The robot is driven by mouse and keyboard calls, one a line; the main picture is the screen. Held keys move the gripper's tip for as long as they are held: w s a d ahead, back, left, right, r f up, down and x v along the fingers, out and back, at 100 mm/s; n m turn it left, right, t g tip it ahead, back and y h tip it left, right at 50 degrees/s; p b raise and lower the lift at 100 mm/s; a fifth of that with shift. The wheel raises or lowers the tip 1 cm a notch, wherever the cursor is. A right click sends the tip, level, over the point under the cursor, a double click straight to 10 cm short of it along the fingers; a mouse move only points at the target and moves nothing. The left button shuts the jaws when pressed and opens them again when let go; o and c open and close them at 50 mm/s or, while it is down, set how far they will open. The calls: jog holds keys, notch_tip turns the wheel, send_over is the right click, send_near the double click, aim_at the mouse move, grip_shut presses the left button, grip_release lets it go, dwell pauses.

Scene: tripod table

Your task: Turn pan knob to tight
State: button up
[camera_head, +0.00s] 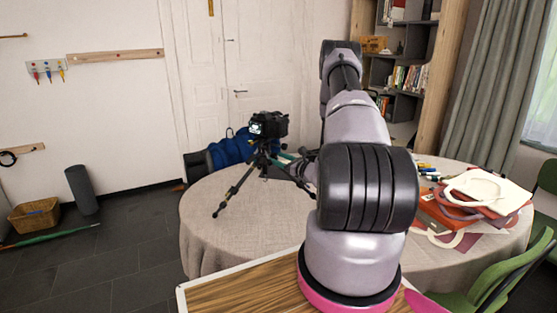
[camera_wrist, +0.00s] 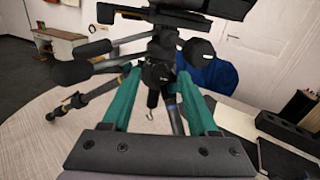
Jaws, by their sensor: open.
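A black camera (camera_head: 270,124) sits on a small black tripod (camera_head: 235,190) standing on the round table. In the wrist view, the tripod head (camera_wrist: 162,45) fills the upper middle, with rounded black knobs or grips at its left (camera_wrist: 72,73) and right (camera_wrist: 199,48). I cannot tell for sure which is the pan knob, or how tight it is. My gripper (camera_wrist: 157,85) has two teal fingers, spread apart, with tips close to the tripod just below its head. I cannot tell whether they touch it. In the head view my arm hides most of the gripper.
The round table (camera_head: 215,235) has a pale cloth, clear at the left. Papers and red folders (camera_head: 455,210) lie at its right, near several markers. A blue bag (camera_head: 230,148) is behind the table. A green chair (camera_head: 500,275) stands at the lower right.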

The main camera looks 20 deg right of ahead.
grip_shut()
jog(key=shift+m, duration=1.6)
grip_release()
